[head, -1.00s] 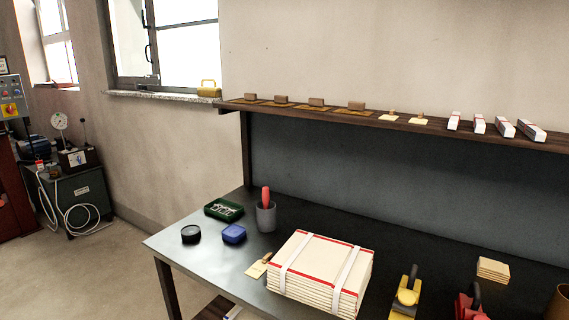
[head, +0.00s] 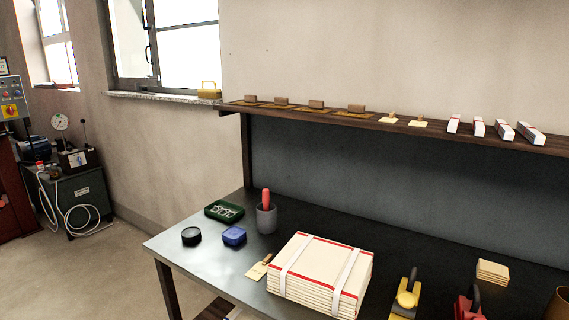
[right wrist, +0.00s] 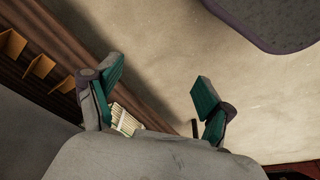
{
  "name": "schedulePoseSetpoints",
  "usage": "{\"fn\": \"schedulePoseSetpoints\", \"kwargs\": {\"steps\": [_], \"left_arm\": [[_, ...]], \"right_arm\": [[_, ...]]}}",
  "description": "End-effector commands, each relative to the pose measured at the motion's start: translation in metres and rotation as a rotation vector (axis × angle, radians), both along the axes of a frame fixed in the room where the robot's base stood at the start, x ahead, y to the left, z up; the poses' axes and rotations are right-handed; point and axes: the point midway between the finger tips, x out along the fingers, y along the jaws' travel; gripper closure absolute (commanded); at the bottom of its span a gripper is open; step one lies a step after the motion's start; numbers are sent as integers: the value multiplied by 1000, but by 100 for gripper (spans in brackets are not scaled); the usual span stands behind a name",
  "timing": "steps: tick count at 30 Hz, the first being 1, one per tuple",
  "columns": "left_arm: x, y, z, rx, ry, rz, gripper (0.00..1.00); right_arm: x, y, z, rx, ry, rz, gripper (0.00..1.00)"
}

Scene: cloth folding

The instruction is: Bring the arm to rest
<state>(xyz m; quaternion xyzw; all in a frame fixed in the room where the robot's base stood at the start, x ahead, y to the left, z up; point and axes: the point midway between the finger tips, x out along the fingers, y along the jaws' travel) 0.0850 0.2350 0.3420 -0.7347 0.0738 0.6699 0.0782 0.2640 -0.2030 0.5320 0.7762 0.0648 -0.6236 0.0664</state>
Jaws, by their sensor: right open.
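My right gripper (right wrist: 160,95) shows in the right wrist view with its two teal-padded fingers spread apart. Nothing is between the fingers. Neither of my arms shows in the head view, and my left gripper is in no view. A strapped stack of cream cloths with red stripes (head: 320,270) lies on the dark workbench (head: 185,262) in the head view.
On the bench stand a grey cup (head: 266,218) with a red handle, a green tray (head: 224,210), a blue box (head: 234,235), a black round tin (head: 191,236) and a yellow tool (head: 406,298). A wooden shelf (head: 300,112) runs along the wall.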

Motion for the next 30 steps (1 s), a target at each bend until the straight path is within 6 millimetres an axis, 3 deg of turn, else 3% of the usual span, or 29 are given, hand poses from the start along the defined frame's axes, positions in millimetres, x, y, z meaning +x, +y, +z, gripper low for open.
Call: {"fn": "schedulePoseSetpoints", "kwargs": {"steps": [1, 6, 9, 12, 15, 19, 30], "left_arm": [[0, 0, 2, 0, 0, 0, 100], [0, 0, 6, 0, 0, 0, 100], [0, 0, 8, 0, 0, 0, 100], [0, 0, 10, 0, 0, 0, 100], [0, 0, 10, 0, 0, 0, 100], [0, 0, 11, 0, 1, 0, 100], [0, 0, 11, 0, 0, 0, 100]], "right_arm": [[-14, -2, -29, -3, 25, 3, 19], [-68, -10, -108, -10, 69, 12, 19], [-105, -17, -141, -13, 91, 17, 19], [-138, -23, -162, -15, 107, 22, 19], [-161, -28, -173, -17, 116, 25, 19], [-176, -31, -178, -18, 122, 28, 19], [-177, -31, -179, -18, 122, 28, 19]]}}
